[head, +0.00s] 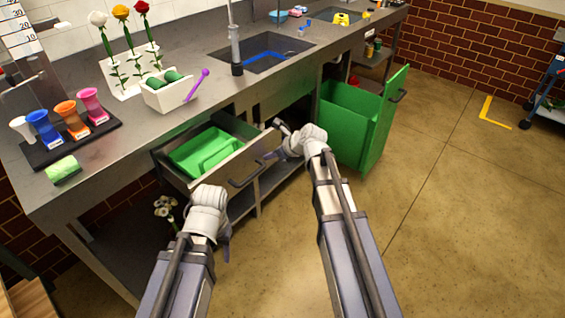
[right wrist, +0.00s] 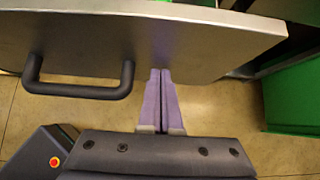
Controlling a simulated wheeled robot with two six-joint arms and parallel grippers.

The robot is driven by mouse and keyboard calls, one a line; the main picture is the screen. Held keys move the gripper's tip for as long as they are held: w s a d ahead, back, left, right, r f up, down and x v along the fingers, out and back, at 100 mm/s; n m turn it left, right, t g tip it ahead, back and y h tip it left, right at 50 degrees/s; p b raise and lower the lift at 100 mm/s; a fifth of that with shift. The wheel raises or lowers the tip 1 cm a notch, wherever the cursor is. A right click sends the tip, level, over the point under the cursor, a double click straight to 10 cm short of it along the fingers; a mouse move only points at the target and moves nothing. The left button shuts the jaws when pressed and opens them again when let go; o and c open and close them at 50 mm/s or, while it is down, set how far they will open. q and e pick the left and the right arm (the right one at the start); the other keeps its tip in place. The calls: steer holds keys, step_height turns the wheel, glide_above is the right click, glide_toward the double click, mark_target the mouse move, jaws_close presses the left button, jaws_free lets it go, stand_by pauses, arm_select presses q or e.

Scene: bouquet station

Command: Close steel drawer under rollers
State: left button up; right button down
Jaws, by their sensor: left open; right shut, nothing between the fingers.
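The steel drawer (head: 222,172) is pulled out from under the counter, with a green tray (head: 205,150) inside it. Its dark bar handle (head: 244,178) is on the front panel and also shows at the left in the right wrist view (right wrist: 78,90). My right gripper (head: 267,156) is shut and empty at the right part of the drawer front. In the right wrist view its purple fingers (right wrist: 160,75) point at the front panel (right wrist: 120,40), right of the handle; I cannot tell if they touch it. My left gripper (head: 226,248) is open, below and left of the drawer, mostly hidden by its wrist.
The green rollers (head: 172,77) sit in a white holder on the counter, above the drawer. A green pull-out bin (head: 350,125) stands open right of my right arm.

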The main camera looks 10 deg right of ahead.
steer(key=w+a, duration=0.4)
steer(key=w, duration=0.1)
steer(key=w+a, duration=0.4)
steer(key=w, duration=0.2)
steer(key=w+a, duration=0.4)
steer(key=w, duration=0.2)
steer(key=shift+w+a, duration=0.1)
steer(key=shift+a, duration=0.15)
steer(key=shift+w+a, duration=0.1)
steer(key=shift+w, duration=0.1)
steer(key=shift+r, duration=0.1)
steer(key=s+d, duration=0.1)
steer(key=s, duration=0.1)
steer(key=s+d, duration=0.1)
steer(key=shift+s+d, duration=0.3)
steer(key=shift+s, duration=0.1)
arm_select(q)
step_height(320, 180, up, 7)
steer(key=a+p, duration=0.1)
steer(key=p, duration=0.6)
steer(key=shift+s, duration=0.15)
arm_select(e)
steer(key=v, duration=0.9)
steer(key=shift+s+d+r, duration=0.25)
